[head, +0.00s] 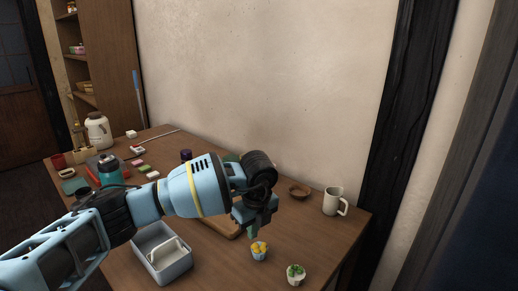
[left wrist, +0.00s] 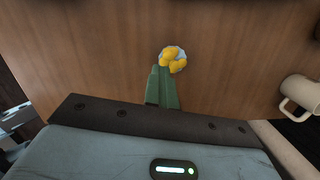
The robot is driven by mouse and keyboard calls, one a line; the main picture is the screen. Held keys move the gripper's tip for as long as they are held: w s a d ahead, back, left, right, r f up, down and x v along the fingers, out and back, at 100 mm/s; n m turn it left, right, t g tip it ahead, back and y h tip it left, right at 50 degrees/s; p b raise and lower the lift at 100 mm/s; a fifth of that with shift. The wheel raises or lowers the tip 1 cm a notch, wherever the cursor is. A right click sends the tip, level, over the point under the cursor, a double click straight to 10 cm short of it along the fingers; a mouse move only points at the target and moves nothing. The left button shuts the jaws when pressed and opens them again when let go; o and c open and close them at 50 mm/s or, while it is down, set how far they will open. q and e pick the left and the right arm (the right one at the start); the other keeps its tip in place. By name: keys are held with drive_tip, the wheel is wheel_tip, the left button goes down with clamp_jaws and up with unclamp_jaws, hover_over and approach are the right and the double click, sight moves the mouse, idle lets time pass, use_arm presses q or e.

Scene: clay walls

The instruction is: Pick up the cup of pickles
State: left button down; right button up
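A small pale cup with yellow pieces (head: 260,251), which look like pickles, stands upright on the table. It also shows in the left wrist view (left wrist: 173,60), just beyond the fingertips. A similar small cup with green contents (head: 296,274) stands to its right and nearer the front; I cannot tell its contents for sure. My left gripper (head: 252,232) points down just above and left of the yellow cup. Its green fingers (left wrist: 160,72) appear together, with nothing between them. The right gripper is not in view.
Bottles, a kettle (head: 97,131) and small blocks crowd the far left. A wall closes the back.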

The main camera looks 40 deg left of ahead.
use_arm(q)
wheel_tip(320, 180, up, 4)
drive_tip(key=shift+r, duration=0.15)
drive_tip(key=shift+c, duration=2.2)
unclamp_jaws()
drive_tip(key=shift+t, duration=0.3)
drive_tip(key=s+r, duration=0.1)
drive_tip(key=r, duration=0.2)
drive_tip(key=s+r, duration=0.1)
drive_tip(key=r, duration=0.2)
drive_tip(key=s+r, duration=0.1)
drive_tip(key=r, duration=0.2)
drive_tip(key=shift+s+d+r+p, duration=0.2)
drive_tip(key=shift+s+d+p, duration=0.05)
drive_tip(key=shift+d+p, duration=0.15)
